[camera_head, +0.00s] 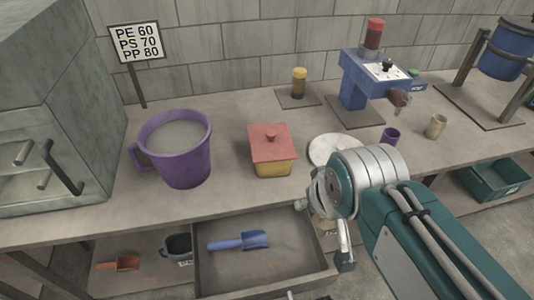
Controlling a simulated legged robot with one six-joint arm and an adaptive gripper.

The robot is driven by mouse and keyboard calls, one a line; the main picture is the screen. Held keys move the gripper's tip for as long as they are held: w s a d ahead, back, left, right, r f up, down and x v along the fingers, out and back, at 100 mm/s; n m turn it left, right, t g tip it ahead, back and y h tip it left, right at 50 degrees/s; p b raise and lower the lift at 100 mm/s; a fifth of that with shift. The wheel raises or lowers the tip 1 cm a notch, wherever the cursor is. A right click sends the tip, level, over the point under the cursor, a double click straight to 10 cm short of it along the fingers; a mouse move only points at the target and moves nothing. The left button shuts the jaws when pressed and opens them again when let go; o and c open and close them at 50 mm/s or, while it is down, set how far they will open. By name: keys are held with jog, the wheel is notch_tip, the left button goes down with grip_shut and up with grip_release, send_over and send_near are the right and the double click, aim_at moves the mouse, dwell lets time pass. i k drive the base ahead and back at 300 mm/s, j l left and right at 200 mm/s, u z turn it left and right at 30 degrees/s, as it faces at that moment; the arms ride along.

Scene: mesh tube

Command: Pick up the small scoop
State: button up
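A blue scoop (238,242) lies in the open drawer (300,272) below the table, its handle to the left. An orange-red scoop (119,264) lies on the low shelf to the left of the drawer and looks smaller. My arm reaches in from the lower right. The visible part of my gripper (345,256) is a dark tip by the drawer's right side, right of the blue scoop and apart from both scoops. The rest of the gripper is hidden behind my arm, so its opening cannot be seen.
A purple jug (181,158) and a yellow box with a red lid (272,160) stand on the table above the drawer. A dark cup (178,247) sits between the orange-red scoop and the drawer. A white plate (322,148) lies behind my arm. A grey cabinet (45,110) fills the left.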

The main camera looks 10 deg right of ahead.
aim_at(253, 239)
jog(key=j, duration=0.55)
jog(key=k+j, duration=0.1)
jog(key=j, duration=0.45)
jog(key=j+z, duration=0.1)
jog(key=j, duration=0.45)
jog(key=k+j, duration=0.15)
jog(key=j, duration=0.4)
jog(key=j+z, duration=0.1)
jog(key=j, duration=0.45)
jog(key=k+j, duration=0.15)
jog(key=j, duration=0.4)
jog(key=z, duration=0.45)
jog(key=j+z, duration=0.15)
jog(key=z, duration=0.7)
jog(key=k, duration=0.05)
